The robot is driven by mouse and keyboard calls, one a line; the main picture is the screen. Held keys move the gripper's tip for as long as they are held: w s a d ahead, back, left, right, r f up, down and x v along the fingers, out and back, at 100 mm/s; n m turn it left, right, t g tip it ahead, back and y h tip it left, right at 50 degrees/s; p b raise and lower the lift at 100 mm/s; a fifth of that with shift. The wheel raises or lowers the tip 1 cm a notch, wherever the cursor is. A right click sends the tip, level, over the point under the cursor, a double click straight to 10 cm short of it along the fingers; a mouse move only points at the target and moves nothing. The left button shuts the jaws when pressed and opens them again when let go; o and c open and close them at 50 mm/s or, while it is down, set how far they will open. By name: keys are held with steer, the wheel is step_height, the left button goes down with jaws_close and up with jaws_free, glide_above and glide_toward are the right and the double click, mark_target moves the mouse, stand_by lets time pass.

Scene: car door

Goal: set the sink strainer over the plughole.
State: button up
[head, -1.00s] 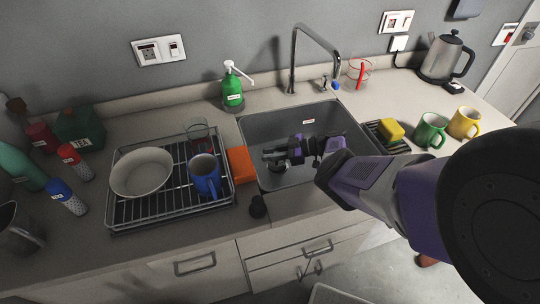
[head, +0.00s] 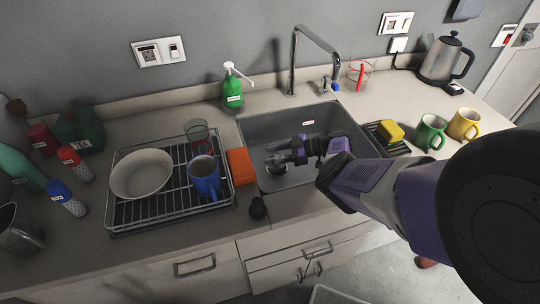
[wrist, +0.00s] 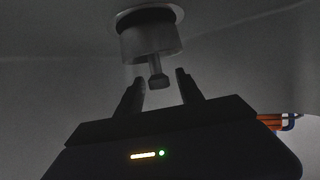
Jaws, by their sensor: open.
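The sink strainer (wrist: 150,43) is a grey metal cup with a short stem and knob (wrist: 157,78). In the wrist view it stands against the dark, light-rimmed plughole (wrist: 150,16), covering part of it. A dark arc of the hole shows beyond the strainer, and I cannot tell whether it is fully seated. My gripper (wrist: 158,84) is open, with its two fingers apart on either side of the knob's end and no visible contact. In the head view my gripper (head: 272,153) is low inside the grey sink (head: 258,122), and the strainer (head: 277,168) shows just below the fingers.
A small black item (head: 258,208) lies at the front edge. The tap (head: 293,68) rises behind. A yellow sponge (head: 390,130) and mugs are at right.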

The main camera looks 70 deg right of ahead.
mark_target(275, 154)
steer(key=b+v, duration=0.1)
steer(key=v, duration=0.5)
steer(key=shift+s, duration=0.15)
stand_by(0.3)
